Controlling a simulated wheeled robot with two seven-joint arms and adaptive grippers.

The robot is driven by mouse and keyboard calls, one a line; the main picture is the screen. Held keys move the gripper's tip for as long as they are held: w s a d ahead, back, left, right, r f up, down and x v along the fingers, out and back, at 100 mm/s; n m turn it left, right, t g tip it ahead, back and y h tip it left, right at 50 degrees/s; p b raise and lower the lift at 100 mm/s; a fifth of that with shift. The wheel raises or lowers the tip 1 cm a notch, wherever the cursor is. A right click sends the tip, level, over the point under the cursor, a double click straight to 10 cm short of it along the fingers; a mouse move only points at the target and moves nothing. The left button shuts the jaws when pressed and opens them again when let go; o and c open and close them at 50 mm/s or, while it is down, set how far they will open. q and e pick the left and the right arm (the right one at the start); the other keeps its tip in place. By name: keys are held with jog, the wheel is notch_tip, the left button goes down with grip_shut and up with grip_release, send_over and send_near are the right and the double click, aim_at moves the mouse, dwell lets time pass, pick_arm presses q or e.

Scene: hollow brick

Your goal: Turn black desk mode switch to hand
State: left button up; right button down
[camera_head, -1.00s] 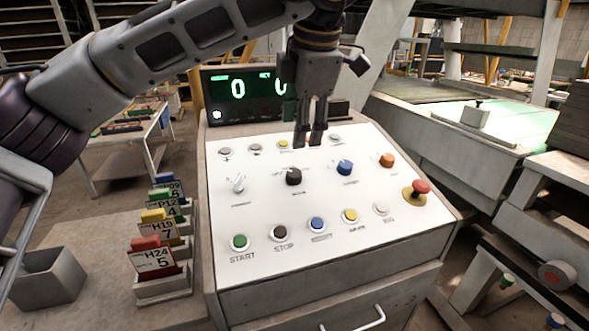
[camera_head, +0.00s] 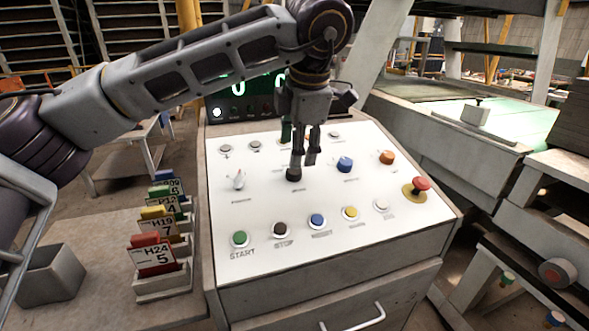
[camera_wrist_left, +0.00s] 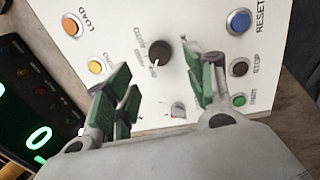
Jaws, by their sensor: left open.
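The black mode switch (camera_head: 293,175) is a round knob in the middle row of the white desk panel (camera_head: 330,205). In the left wrist view the black knob (camera_wrist_left: 160,52) shows a pale pointer line, with AUTO lettered beside it; the other lettering is too small to read surely. My left gripper (camera_head: 304,163) points down just above and behind the knob, its fingers partly over it. In the left wrist view its green-padded fingers (camera_wrist_left: 165,95) are apart, with the knob beyond the gap between them. My right gripper is not in view.
Near the knob are a grey lever switch (camera_head: 238,182), a blue knob (camera_head: 344,164), an orange button (camera_head: 387,157) and a red mushroom button (camera_head: 420,184). A front row of buttons includes green START (camera_head: 240,239). The display (camera_head: 240,95) stands behind. Tagged holders (camera_head: 160,265) stand left.

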aim_at(294, 170)
pick_arm(q)
jog(key=x, duration=0.5)
jog(key=shift+w+f, duration=0.1)
jog(key=shift+f, duration=0.15)
jog(key=shift+x, duration=0.9)
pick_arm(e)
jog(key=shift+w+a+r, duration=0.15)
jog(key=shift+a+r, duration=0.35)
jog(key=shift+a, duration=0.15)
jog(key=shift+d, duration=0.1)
